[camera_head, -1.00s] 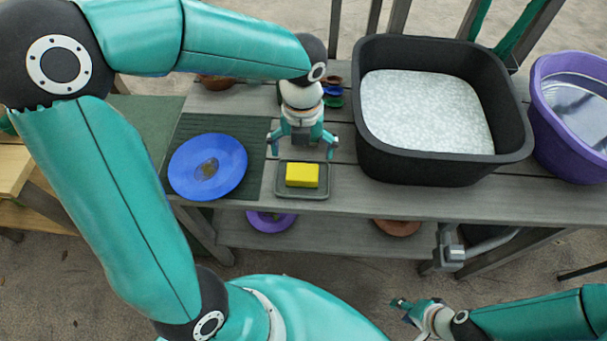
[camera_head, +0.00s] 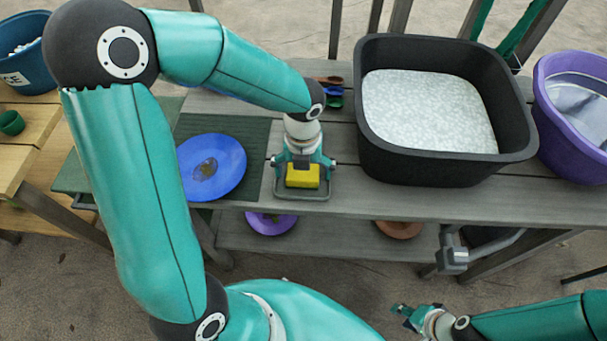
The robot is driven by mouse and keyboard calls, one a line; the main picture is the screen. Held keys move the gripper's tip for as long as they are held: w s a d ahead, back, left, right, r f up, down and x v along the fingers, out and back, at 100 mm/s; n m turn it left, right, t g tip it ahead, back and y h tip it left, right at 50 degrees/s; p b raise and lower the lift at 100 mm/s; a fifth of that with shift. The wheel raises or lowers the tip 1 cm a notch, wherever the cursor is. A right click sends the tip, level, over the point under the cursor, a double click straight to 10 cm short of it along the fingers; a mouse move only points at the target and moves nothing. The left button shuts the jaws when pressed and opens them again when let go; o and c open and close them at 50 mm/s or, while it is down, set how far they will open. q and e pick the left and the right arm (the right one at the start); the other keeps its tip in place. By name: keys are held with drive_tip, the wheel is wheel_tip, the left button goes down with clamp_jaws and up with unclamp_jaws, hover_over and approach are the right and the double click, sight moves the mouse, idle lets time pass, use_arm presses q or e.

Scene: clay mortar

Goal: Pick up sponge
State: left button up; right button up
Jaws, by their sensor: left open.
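The yellow sponge (camera_head: 302,177) lies in a shallow grey-green tray (camera_head: 302,195) near the front edge of the grey table. My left gripper (camera_head: 303,164) is open and low over the sponge, its fingers spread at the sponge's left and right sides. I cannot tell whether the fingers touch it. The gripper hides the back of the sponge and tray. My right gripper (camera_head: 402,308) is at the bottom right, away from the table; its jaws are too small to read.
A blue plate (camera_head: 211,167) with a brown stain lies on a dark green mat (camera_head: 256,142) left of the tray. A black basin (camera_head: 445,172) of foamy water stands to the right, beside a purple tub (camera_head: 558,135). Bowls (camera_head: 272,224) sit on the lower shelf.

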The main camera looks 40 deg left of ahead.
use_arm(q)
drive_tip(key=c, duration=1)
drive_tip(key=shift+o, duration=0.2)
drive_tip(key=shift+r, duration=0.1)
wheel_tip(320, 180, up, 20)
drive_tip(key=p, duration=0.3)
drive_tip(key=shift+p, duration=0.35)
